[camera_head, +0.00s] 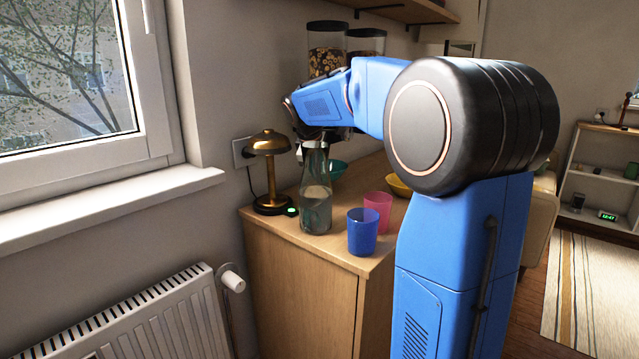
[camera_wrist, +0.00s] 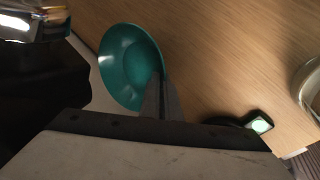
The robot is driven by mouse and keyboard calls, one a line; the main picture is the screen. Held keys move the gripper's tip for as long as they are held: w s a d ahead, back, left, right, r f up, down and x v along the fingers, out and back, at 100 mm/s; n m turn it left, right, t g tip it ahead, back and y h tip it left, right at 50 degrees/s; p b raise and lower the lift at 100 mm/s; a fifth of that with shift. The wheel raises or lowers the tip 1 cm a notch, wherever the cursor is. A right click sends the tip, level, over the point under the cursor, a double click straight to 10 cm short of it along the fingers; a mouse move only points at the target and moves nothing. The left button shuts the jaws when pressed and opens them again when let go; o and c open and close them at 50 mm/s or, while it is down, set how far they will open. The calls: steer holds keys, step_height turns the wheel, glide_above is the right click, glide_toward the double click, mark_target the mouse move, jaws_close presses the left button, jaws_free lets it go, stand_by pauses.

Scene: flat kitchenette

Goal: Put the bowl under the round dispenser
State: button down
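A teal bowl (camera_head: 338,169) shows partly behind the glass bottle in the head view. The wrist view shows its inside (camera_wrist: 125,62). My gripper (camera_wrist: 161,88) is at the bowl's near rim, with its fingers close together and the rim running in between them; it looks shut on the rim. In the head view my gripper's fingertips are hidden behind the bottle. Two clear, dark-lidded dispensers stand at the back: a left one (camera_head: 326,52) with ring-shaped cereal and a right one (camera_head: 366,44) partly hidden by my arm. I cannot tell which is the round one.
The glass bottle (camera_head: 316,205), blue cup (camera_head: 362,232), pink cup (camera_head: 378,208) and brass lamp (camera_head: 268,165) crowd the wooden counter (camera_head: 300,240). A yellow bowl (camera_head: 397,187) is partly hidden by my arm. A shelf (camera_head: 410,10) is above. Bare wood lies right of the bowl in the wrist view.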

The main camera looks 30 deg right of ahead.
steer(key=shift+s+f, duration=0.1)
steer(key=shift+f, duration=1.4)
steer(key=shift+f, duration=0.1)
steer(key=c, duration=2)
jaws_free()
steer(key=shift+v, duration=3.8)
